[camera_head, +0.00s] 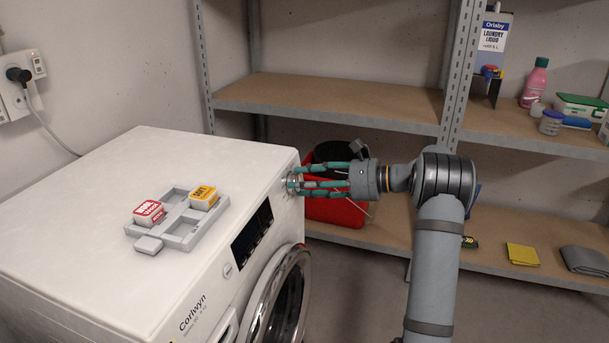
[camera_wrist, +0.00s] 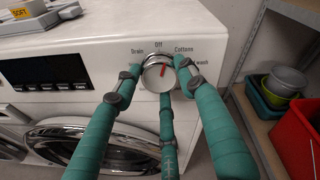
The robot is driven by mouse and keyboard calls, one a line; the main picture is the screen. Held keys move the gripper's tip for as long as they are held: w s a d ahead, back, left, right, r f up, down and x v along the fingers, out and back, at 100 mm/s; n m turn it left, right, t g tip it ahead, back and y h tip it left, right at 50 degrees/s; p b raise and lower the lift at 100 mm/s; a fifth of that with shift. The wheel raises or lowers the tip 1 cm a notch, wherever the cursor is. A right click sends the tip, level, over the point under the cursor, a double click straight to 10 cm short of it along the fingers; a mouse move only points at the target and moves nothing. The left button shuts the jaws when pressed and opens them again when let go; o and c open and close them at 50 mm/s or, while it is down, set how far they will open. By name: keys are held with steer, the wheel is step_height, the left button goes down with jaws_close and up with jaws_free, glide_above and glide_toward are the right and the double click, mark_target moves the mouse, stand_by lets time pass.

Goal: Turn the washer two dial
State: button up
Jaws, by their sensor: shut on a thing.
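The washer (camera_head: 90,190) is white, with a dark display and a round door on its front. Its dial (camera_wrist: 153,77) is a silver knob with a red pointer mark. The wrist view shows printed labels around it, including Drain, Off and Cottons. The red mark points up and slightly right, between Off and Cottons. My gripper (camera_wrist: 160,72) has its green fingers closed around the dial, at left, right and below. In the head view my gripper (camera_head: 292,183) reaches the panel from the right, and its fingers hide most of the dial.
A grey tray (camera_head: 177,234) on the washer top holds a red box (camera_head: 149,213) and a yellow box (camera_head: 204,197). Brown shelves (camera_head: 330,100) stand behind, with a red bin (camera_head: 335,212) low beside the washer. A laundry liquid box (camera_head: 494,35) stands upper right.

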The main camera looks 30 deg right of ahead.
steer(key=m+p, duration=0.2)
steer(key=r+m+p, duration=0.1)
steer(key=p, duration=0.1)
steer(key=shift+m+y, duration=0.3)
steer(key=shift+m, duration=0.1)
steer(key=m+p, duration=0.4)
steer(key=p, duration=0.1)
steer(key=shift+w+f+p, duration=0.1)
steer(key=shift+p, duration=0.2)
steer(key=m+p, duration=0.4)
steer(key=shift+m, duration=0.4)
steer(key=m+p, duration=0.3)
steer(key=shift+d+f+m+t, duration=0.1)
steer(key=shift+m+t, duration=0.2)
steer(key=shift+m, duration=0.1)
steer(key=m+p, duration=0.2)
steer(key=m, duration=0.2)
steer(key=shift+f+m, duration=0.1)
steer(key=shift+m, duration=0.2)
steer(key=m+p, duration=0.1)
steer(key=m, duration=0.3)
steer(key=shift+t+p, duration=0.3)
steer(key=shift+p, duration=0.05)
steer(key=shift+f+m+p, duration=0.2)
steer(key=shift+m+p, duration=0.9)
steer(key=shift+m, duration=3.2)
